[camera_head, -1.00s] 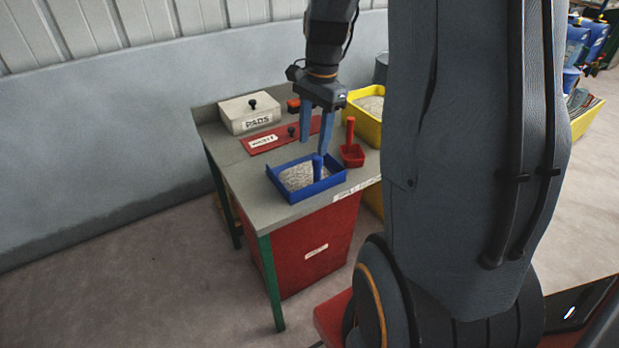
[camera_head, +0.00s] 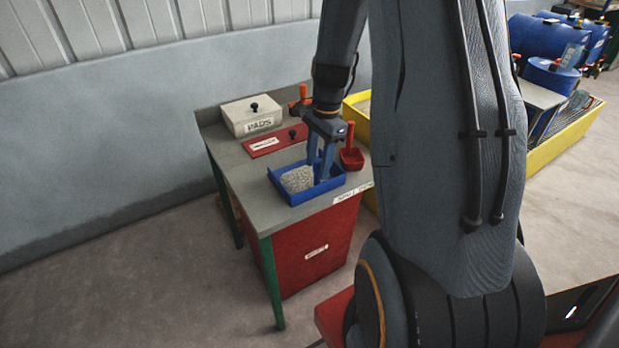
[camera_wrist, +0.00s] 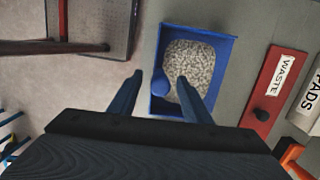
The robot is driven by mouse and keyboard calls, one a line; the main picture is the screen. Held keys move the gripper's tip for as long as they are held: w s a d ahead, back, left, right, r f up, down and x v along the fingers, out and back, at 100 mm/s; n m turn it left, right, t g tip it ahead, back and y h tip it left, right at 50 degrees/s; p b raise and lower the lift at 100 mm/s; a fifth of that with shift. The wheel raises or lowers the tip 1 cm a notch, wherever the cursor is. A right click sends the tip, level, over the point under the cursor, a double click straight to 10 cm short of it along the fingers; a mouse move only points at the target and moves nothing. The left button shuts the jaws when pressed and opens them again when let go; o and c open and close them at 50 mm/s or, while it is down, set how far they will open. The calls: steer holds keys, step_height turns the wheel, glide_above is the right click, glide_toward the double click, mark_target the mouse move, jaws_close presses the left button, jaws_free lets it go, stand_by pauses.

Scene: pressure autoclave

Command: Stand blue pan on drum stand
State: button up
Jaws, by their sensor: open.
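The blue pan (camera_head: 292,196) is a square open tray of pale granules on the grey bench, near its front right edge. It also shows in the wrist view (camera_wrist: 228,50), with a rounded blue upright grip (camera_wrist: 161,82) at its near left side. My gripper (camera_head: 318,172) is open and low over the pan's right part. In the wrist view the gripper's fingers (camera_wrist: 159,79) appear on either side of the grip, with gaps; contact cannot be told. A blue drum (camera_head: 542,40) lies on its side at the upper right; its stand is not clearly seen.
A white PADS box (camera_head: 252,116), a red WASTE lid (camera_head: 275,143) and a red scoop (camera_head: 351,157) share the bench (camera_head: 238,190). A red bin (camera_head: 312,250) is underneath. A yellow tray (camera_head: 563,138) is right. Open floor lies left.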

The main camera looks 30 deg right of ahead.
jaws_close()
stand_by(0.3)
